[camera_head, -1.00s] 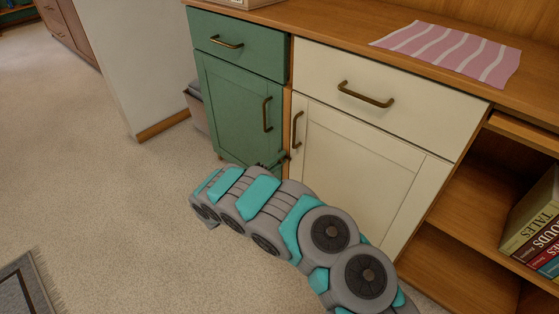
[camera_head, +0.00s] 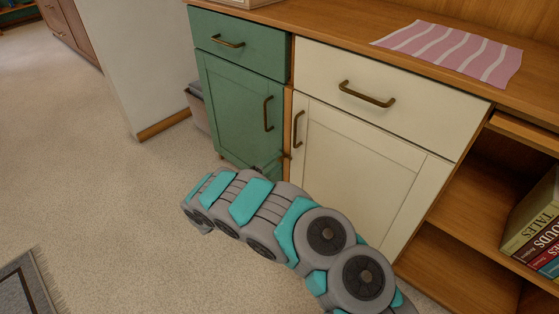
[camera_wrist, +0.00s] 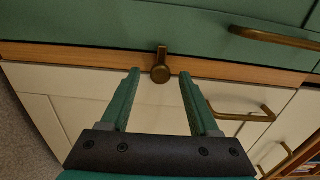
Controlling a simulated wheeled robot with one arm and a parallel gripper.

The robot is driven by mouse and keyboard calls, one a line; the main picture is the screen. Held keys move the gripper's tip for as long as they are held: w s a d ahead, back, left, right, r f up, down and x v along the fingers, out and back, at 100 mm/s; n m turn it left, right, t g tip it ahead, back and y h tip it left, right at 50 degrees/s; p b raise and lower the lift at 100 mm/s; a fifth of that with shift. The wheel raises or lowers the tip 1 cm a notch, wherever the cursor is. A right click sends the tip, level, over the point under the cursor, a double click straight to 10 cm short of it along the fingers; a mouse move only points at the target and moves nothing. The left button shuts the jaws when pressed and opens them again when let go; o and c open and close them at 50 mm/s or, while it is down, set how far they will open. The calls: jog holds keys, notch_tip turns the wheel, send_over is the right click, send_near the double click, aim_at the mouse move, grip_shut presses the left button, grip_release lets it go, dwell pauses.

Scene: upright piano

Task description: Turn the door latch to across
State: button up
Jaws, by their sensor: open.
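The brass door latch (camera_wrist: 161,70) sits on the wooden strip between the green door and the white door. In the wrist view it has a round knob and a short tab. The tab points up in that picture, crossways to the strip, toward the green door. The latch also shows small in the head view (camera_head: 285,155). My gripper (camera_wrist: 158,76) is open, with green fingers on either side of the latch in the picture. I cannot tell how far the fingertips are from it. In the head view my arm mostly hides the gripper.
The green door (camera_head: 235,110) and the white door (camera_head: 355,165) have brass handles close to the strip. Drawers are above them. An open shelf with books (camera_head: 535,225) is at the right.

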jog(key=v, duration=0.5)
jog(key=shift+s+a, duration=0.1)
dwell(0.4)
